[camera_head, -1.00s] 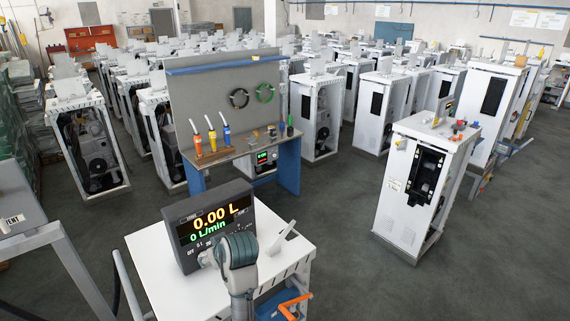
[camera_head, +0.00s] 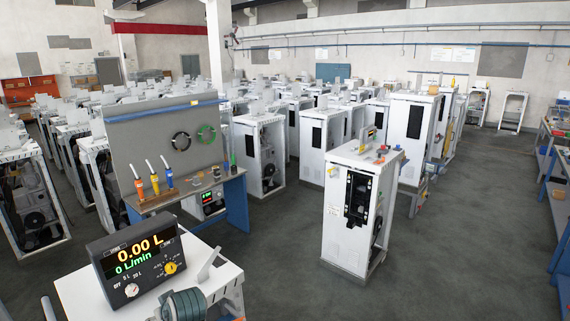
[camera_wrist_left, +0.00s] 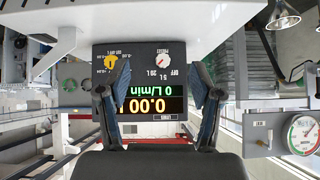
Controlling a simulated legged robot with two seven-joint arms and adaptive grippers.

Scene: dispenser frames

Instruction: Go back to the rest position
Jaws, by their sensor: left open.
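My left gripper (camera_wrist_left: 160,85) is open and empty in the left wrist view, its two dark fingers spread apart. Between and beyond them is the black flow display (camera_wrist_left: 140,80), upside down in that view, with no finger visibly closed on it. In the head view the display (camera_head: 138,262) stands on a white-topped cart (camera_head: 80,290) at lower left, reading 0.00 L and 0 L/min. Part of my arm shows at the bottom edge beside the cart top; its fingers are hidden there. My right gripper is not in view.
A blue-legged workbench (camera_head: 236,200) with orange and blue-handled tools stands behind the cart. A white dispenser frame (camera_head: 340,215) stands at centre right, with rows of others behind. Grey floor (camera_head: 450,240) is clear to the right, up to blue benches (camera_head: 562,240). A round gauge (camera_wrist_left: 304,135) shows in the wrist view.

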